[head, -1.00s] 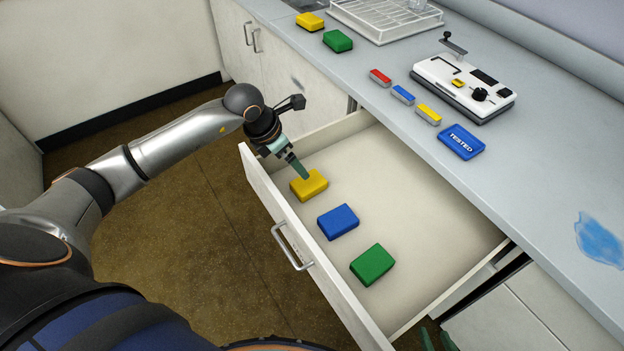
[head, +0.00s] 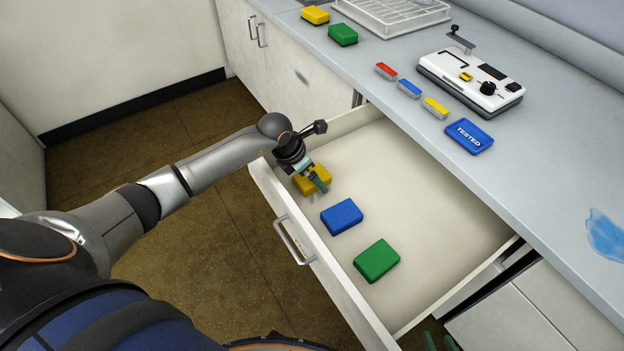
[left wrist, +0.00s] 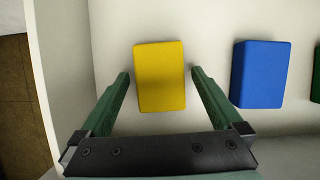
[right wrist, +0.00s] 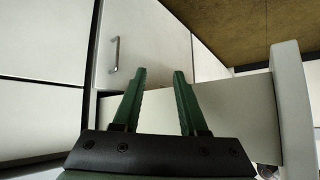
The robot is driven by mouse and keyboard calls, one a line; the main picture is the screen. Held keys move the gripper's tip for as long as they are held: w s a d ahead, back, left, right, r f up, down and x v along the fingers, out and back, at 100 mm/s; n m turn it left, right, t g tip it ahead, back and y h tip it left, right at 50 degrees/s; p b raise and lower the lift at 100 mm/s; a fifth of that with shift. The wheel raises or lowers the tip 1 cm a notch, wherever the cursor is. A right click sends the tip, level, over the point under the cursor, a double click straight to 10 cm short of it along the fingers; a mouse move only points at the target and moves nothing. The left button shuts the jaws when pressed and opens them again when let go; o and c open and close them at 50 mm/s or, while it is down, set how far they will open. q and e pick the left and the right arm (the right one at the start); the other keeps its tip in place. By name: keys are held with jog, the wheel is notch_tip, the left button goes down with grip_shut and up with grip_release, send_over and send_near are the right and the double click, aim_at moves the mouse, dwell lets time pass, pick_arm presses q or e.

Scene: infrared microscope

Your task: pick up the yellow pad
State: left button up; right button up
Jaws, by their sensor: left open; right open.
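The yellow pad (head: 309,185) lies flat in the open drawer, near its front left corner, partly hidden by my left gripper (head: 317,178). In the left wrist view the yellow pad (left wrist: 160,82) sits between the two green fingers of my open left gripper (left wrist: 159,73). The fingers stand on either side of it, with a visible gap at each side. My right gripper (head: 438,342) shows only at the bottom edge of the head view. In the right wrist view my right gripper (right wrist: 159,74) is open and empty, facing cabinet fronts.
A blue pad (head: 342,216) and a green pad (head: 377,260) lie in the same drawer (head: 420,190). The drawer's front wall (head: 325,275) is close to my left gripper. The counter above holds another yellow pad (head: 315,15), a green pad (head: 343,34) and a white device (head: 470,82).

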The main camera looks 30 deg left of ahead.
pick_arm(q)
jog(key=c, duration=1.2)
jog(key=shift+r, duration=0.15)
jog(key=shift+c, duration=0.2)
jog(key=shift+r, duration=0.35)
notch_tip(320, 180, up, 9)
jog(key=p, duration=0.1)
jog(key=shift+p, duration=0.4)
jog(key=shift+r, duration=0.1)
